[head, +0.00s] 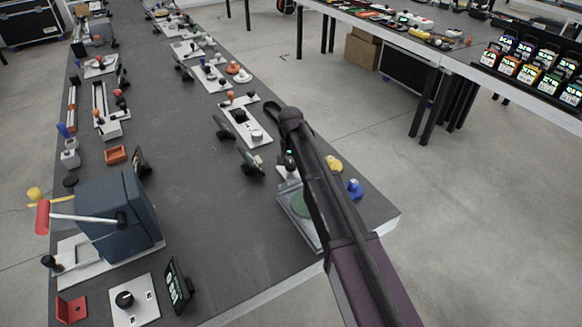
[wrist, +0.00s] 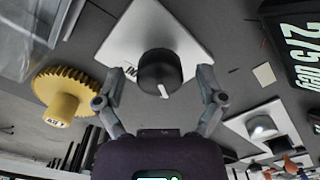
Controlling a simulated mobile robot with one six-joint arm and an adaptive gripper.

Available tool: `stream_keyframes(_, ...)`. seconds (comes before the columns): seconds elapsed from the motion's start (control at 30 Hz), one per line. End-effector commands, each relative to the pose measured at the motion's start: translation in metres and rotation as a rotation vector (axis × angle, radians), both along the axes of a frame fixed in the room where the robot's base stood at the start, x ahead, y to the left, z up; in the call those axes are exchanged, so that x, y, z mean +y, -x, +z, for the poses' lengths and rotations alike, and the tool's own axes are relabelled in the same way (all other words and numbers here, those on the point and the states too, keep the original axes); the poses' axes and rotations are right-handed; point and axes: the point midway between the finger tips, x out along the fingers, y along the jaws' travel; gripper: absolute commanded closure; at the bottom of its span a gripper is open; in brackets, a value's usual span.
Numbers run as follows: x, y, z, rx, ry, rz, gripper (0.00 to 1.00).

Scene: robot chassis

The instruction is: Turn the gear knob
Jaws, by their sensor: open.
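A black round knob (wrist: 160,72) with a white pointer line sits on a white plate (wrist: 150,25) in the wrist view. A yellow gear (wrist: 62,98) with a round hub lies to its left; it also shows in the head view (head: 333,163), right of my arm. I cannot tell for certain which of the two is the gear knob. My gripper (wrist: 160,76) is open, with one finger on each side of the black knob; contact cannot be told. In the head view my gripper (head: 288,162) is over the right part of the table, and my arm hides most of the knob's plate.
A dark display stand (head: 250,160) stands left of my gripper. A plate with a silver knob (head: 257,135) lies beyond. A blue knob (head: 355,188) and a clear-sided tray with a green disc (head: 300,205) are close to my arm. The table's middle (head: 200,210) is clear.

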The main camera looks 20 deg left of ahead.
Motion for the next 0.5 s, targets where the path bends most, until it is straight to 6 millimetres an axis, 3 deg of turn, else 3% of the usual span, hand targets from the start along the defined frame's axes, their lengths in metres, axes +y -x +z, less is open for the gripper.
stream_keyframes(0.33, -0.0001, 0.0000, -0.0006, 0.000, 0.000, 0.000, 0.14)
stream_keyframes(0.5, -0.0001, 0.0000, -0.0006, 0.000, 0.000, 0.000, 0.64)
